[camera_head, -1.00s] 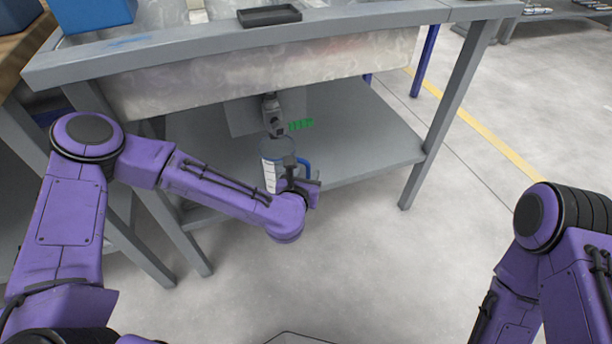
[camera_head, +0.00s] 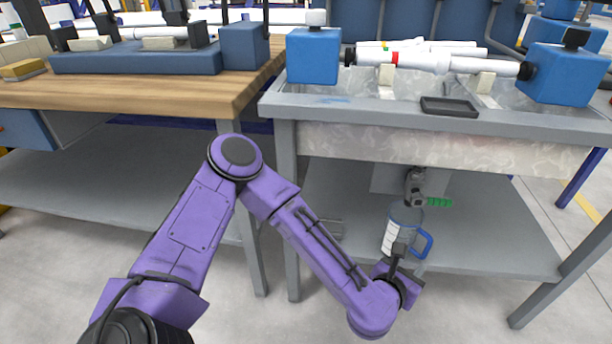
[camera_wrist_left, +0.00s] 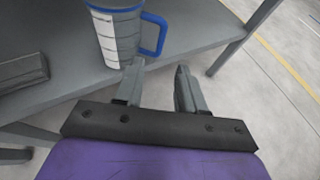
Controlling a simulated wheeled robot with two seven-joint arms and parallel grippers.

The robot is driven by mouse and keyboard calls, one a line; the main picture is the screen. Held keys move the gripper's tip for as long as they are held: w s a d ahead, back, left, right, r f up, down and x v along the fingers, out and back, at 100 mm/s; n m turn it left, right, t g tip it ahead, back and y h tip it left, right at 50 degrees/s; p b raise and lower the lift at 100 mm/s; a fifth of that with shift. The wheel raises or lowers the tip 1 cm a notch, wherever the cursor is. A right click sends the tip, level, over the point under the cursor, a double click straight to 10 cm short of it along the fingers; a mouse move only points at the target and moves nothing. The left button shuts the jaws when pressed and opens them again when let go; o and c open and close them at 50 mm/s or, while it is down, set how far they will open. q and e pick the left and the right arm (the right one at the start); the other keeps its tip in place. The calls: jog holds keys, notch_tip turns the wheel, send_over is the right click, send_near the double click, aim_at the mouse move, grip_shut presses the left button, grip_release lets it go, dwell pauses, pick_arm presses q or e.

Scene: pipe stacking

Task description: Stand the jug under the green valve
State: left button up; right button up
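The jug (camera_head: 402,230), clear with a white label panel and a blue handle, stands upright on the grey lower shelf, its mouth below the grey valve body and spout (camera_head: 414,188). The green valve handle (camera_head: 439,202) sticks out to the right. In the left wrist view the jug (camera_wrist_left: 118,32) is just beyond my fingertips, its handle to the right. My left gripper (camera_head: 399,252) is in front of the jug. In the left wrist view its fingers (camera_wrist_left: 160,68) are apart with nothing between them. Whether a fingertip touches the jug is unclear. My right gripper is out of view.
The lower shelf (camera_head: 480,241) has free room right of the jug. The basin's grey rim (camera_head: 350,108) overhangs it, with a black tray (camera_head: 449,107) and blue blocks (camera_head: 314,56) on top. Table legs (camera_head: 286,200) stand left of my gripper. A wooden workbench (camera_head: 130,92) is further left.

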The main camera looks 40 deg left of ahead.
pick_arm(q)
jog(key=s+a+f+m+g, duration=0.2)
jog(key=s+f+m+g, duration=0.3)
jog(key=s+f+m, duration=0.9)
jog(key=s+a+f+m+g+y, duration=0.2)
jog(key=s+a+f+m, duration=0.2)
jog(key=s+a+m, duration=0.3)
jog(key=s+a+f+m+g+y, duration=0.2)
jog(key=s+a+f+m+g, duration=0.1)
jog(key=s+a+m, duration=0.4)
jog(key=s+a+f, duration=0.1)
jog(key=s+a, duration=0.1)
jog(key=a, duration=0.2)
jog(key=shift+a+f+m, duration=0.2)
jog(key=shift+a+m, duration=0.15)
jog(key=shift+m, duration=0.05)
